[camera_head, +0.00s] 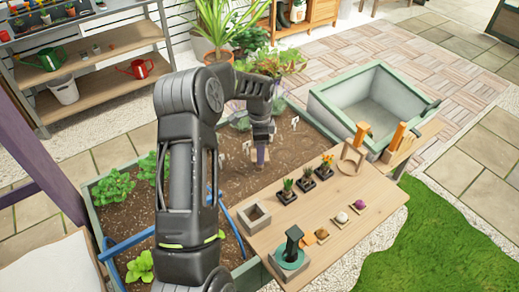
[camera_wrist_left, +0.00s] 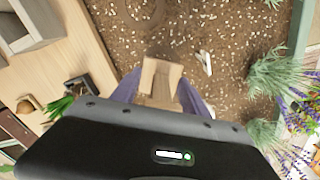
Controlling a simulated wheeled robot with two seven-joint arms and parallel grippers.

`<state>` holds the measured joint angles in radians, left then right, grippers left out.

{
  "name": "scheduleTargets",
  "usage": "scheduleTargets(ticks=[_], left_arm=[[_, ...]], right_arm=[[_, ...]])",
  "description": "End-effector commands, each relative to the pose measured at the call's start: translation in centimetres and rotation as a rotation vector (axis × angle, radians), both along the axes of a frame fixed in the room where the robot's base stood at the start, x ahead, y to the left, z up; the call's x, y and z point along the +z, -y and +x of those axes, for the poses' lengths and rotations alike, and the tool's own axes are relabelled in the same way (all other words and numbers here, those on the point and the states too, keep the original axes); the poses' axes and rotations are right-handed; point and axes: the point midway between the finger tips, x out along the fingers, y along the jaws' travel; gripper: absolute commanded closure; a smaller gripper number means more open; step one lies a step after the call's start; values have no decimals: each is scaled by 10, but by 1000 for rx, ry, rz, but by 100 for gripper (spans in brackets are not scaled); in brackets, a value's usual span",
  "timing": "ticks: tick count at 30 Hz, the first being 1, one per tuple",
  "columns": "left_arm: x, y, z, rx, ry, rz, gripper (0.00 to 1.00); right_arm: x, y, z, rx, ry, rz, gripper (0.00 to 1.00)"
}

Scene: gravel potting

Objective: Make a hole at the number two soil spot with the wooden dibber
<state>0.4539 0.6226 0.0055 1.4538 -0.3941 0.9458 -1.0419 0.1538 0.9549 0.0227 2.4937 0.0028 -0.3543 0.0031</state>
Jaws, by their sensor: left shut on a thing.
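My left gripper (camera_head: 262,152) reaches down over the brown soil (camera_head: 235,182) of the raised bed. In the left wrist view its purple fingers (camera_wrist_left: 160,92) are shut on a light wooden block-like piece, the wooden dibber (camera_wrist_left: 161,76). Its lower end is hidden, so I cannot tell whether it touches the soil. Small white markers stand in the soil, one left of the gripper (camera_head: 246,147) and one to its right (camera_head: 294,122). One also shows beside the dibber in the wrist view (camera_wrist_left: 206,62). Their numbers are too small to read. My right gripper is not in view.
A green-rimmed tub (camera_head: 372,103) stands behind. Leafy plants (camera_head: 113,187) and a blue hose (camera_head: 130,243) are left.

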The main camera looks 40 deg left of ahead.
Motion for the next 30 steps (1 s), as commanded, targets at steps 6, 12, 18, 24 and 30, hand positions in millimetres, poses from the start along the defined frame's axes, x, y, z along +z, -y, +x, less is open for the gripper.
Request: scheduleTargets(ticks=[6, 12, 18, 24, 30], left_arm=[[0, 0, 0, 0, 0, 0, 83], [0, 0, 0, 0, 0, 0, 83], [-5, 0, 0, 0, 0, 0, 83], [-11, 0, 0, 0, 0, 0, 83], [-17, 0, 0, 0, -1, -1, 83]], right_arm=[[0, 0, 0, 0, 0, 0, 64], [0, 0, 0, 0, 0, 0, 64], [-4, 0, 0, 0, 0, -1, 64], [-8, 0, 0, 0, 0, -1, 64], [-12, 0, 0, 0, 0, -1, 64]])
